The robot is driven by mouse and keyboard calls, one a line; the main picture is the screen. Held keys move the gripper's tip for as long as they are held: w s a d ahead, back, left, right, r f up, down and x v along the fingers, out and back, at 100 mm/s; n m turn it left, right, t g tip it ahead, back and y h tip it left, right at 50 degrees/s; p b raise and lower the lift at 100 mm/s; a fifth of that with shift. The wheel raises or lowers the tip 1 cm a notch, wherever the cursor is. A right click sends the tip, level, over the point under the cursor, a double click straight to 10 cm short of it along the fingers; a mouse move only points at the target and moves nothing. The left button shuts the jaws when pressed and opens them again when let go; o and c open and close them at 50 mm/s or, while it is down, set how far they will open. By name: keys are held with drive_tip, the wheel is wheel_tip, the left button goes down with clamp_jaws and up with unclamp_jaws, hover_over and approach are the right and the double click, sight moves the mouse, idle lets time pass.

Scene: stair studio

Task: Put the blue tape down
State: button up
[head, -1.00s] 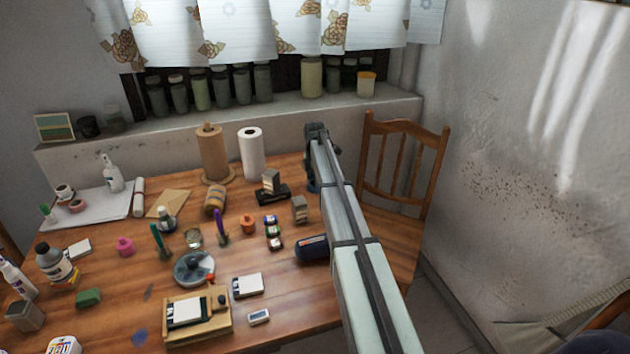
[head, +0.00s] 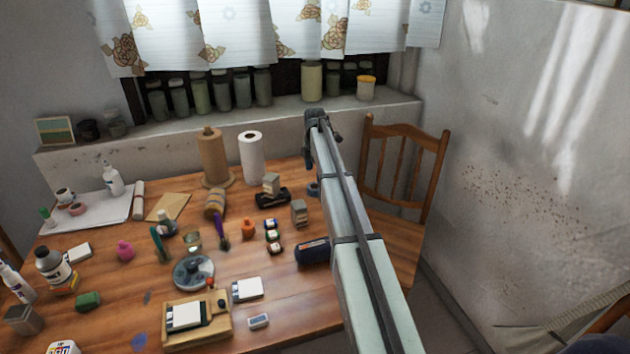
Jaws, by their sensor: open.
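The blue tape (head: 313,189) is a small dark blue roll on the wooden table (head: 285,300), near its right edge. It shows just left of my arm, which hides part of it. My gripper (head: 309,163) is a dark shape at the far end of my pale arm, above the tape and apart from it in the picture. The gripper is open, with nothing seen between its fingers. The fingers are small and dark at this distance.
A black tape dispenser (head: 272,199), small grey blocks (head: 299,212) and a dark blue cylinder (head: 313,251) lie close to the tape. A paper towel roll (head: 252,158) stands behind. A wooden chair (head: 400,180) is at the right. Bare tabletop shows around (head: 290,180) the back right.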

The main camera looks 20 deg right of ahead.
drive_tip(key=shift+r, duration=2.9)
